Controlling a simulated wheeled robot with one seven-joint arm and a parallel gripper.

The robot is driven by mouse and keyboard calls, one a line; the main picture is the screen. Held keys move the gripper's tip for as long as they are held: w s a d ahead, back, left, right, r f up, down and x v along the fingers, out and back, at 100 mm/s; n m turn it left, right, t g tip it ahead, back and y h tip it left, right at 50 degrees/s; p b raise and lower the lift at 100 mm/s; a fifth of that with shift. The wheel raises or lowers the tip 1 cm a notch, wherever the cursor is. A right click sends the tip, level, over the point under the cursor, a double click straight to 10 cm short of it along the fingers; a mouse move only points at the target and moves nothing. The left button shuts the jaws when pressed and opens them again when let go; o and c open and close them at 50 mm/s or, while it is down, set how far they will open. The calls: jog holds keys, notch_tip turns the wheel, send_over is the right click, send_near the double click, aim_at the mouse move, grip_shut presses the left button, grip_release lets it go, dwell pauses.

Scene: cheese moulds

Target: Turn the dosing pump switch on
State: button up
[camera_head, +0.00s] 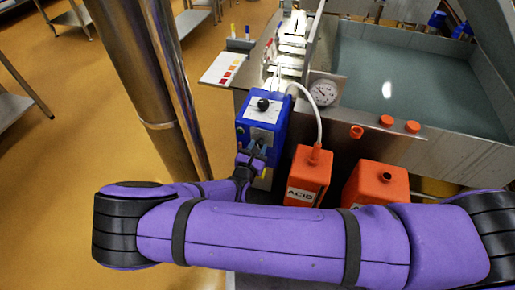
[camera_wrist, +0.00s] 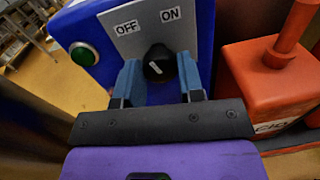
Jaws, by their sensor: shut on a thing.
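The dosing pump (camera_head: 275,128) is a blue box at the side of the steel tank. Its front grey plate (camera_wrist: 133,42) carries OFF and ON labels, OFF at left and ON at right. The black switch knob (camera_wrist: 157,61) sits below them, and its white mark slants with its upper end to the left, toward OFF. My gripper (camera_wrist: 160,80) has its two blue fingers shut on the knob, one on each side. In the head view my gripper (camera_head: 252,157) is at the pump's front face and hides the knob.
A round green button (camera_wrist: 83,53) is left of the plate. An orange ACID container (camera_head: 308,178) stands close right of the pump, with another orange container (camera_head: 375,183) beyond it. A steel column (camera_head: 150,90) stands at left. A gauge (camera_head: 323,92) is on the tank.

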jog(key=m, duration=0.4)
jog(key=shift+m, duration=0.3)
jog(key=m, duration=0.4)
jog(key=shift+y, duration=0.4)
jog(key=shift+m, duration=0.3)
jog(key=o, duration=0.9)
jog(key=shift+s, duration=0.1)
jog(key=v, duration=1)
jog(key=shift+s+a+r, duration=0.15)
jog(key=shift+s, duration=0.1)
